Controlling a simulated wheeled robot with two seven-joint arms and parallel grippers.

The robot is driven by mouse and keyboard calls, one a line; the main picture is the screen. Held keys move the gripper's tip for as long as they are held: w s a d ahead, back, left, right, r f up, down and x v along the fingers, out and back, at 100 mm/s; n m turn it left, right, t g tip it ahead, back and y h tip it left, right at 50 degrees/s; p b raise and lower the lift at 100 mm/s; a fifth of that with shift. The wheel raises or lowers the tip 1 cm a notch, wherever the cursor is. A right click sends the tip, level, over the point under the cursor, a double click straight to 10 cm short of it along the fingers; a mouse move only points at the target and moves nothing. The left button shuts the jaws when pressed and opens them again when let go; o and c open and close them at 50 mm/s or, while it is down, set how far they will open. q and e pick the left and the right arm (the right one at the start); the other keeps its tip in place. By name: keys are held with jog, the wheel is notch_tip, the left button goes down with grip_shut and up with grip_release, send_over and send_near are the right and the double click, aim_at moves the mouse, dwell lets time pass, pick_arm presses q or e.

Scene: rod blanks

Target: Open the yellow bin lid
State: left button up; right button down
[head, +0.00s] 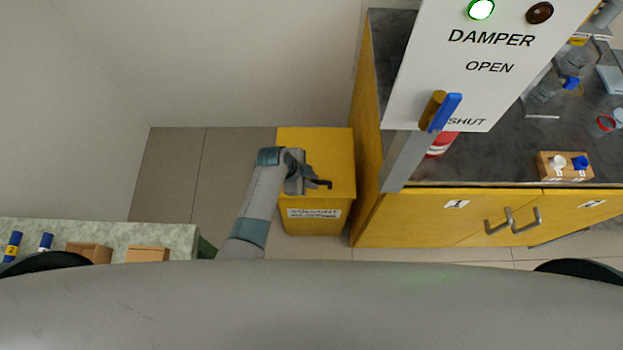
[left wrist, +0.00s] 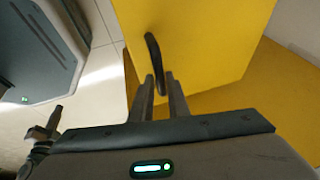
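The yellow bin (head: 340,165) stands on the floor left of the yellow cabinet, with a white label on its front. Its lid looks closed and flat in the head view. The lid's dark handle (head: 325,184) sticks up near the front; it also shows in the left wrist view (left wrist: 152,50). My left gripper (head: 312,179) is at the handle.
A damper panel (head: 480,80) with a blue-tipped lever stands at the right. The yellow cabinet (head: 420,215) carries a dark worktop with glassware and a small wooden block. A green-topped bench (head: 120,235) is at the left. Floor (head: 195,170) left of the bin is clear.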

pick_arm(q)
grip_shut()
jog(key=shift+r, duration=0.1)
